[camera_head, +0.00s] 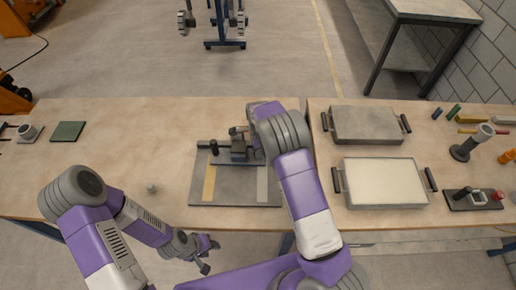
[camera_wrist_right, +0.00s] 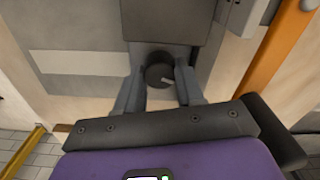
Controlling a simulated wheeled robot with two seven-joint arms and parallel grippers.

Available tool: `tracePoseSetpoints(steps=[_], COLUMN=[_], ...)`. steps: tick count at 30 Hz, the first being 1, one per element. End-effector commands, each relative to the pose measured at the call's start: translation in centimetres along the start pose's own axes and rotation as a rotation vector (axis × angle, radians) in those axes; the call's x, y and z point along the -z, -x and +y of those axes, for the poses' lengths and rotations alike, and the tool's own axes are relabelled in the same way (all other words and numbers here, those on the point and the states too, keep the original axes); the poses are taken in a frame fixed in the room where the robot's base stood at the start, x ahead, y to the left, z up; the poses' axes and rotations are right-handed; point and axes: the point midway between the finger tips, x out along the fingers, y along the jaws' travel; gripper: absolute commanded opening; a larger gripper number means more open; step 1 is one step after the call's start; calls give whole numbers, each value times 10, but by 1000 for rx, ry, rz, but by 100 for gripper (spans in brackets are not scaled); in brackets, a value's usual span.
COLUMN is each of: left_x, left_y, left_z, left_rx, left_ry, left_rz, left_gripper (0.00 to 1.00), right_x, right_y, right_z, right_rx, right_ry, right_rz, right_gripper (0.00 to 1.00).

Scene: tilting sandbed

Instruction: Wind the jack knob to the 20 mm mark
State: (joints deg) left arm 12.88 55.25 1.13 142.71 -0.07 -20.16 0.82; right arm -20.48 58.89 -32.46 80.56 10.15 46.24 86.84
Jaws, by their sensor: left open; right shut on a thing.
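The jack (camera_head: 232,152) stands on a grey base board (camera_head: 235,192) near the front middle of the table, partly hidden by my right arm. Its round dark knob (camera_wrist_right: 158,69), with a pale line on its face, shows in the right wrist view. My right gripper (camera_wrist_right: 161,78) is shut on the knob, one finger on each side. The 20 mm mark and any scale numbers cannot be read. My left gripper (camera_head: 203,256) is open and empty, low in front of the table's front edge.
A grey tray (camera_head: 336,124) and a tray with pale filling (camera_head: 347,190) lie to the right. A green square (camera_head: 67,131) lies far left. The table between is mostly clear.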

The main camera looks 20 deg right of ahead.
Motion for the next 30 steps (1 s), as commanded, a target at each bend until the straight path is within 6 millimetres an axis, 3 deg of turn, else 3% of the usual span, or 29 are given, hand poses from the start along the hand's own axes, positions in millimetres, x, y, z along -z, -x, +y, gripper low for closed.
tracePoseSetpoints(steps=[14,15,19,30], left_x=[0,0,0,0], left_y=[0,0,0,1], left_z=[0,0,0,0], left_rx=[0,0,0,0], left_ry=[0,0,0,0], left_rz=[0,0,0,0], left_gripper=[43,43,43,43], right_x=[0,0,0,0], right_y=[0,0,0,7], right_z=[0,0,0,-1], right_rx=[1,1,1,2], right_ry=[-11,-11,-10,-10], right_rz=[-1,-1,0,-1], right_gripper=[7,43,63,63])
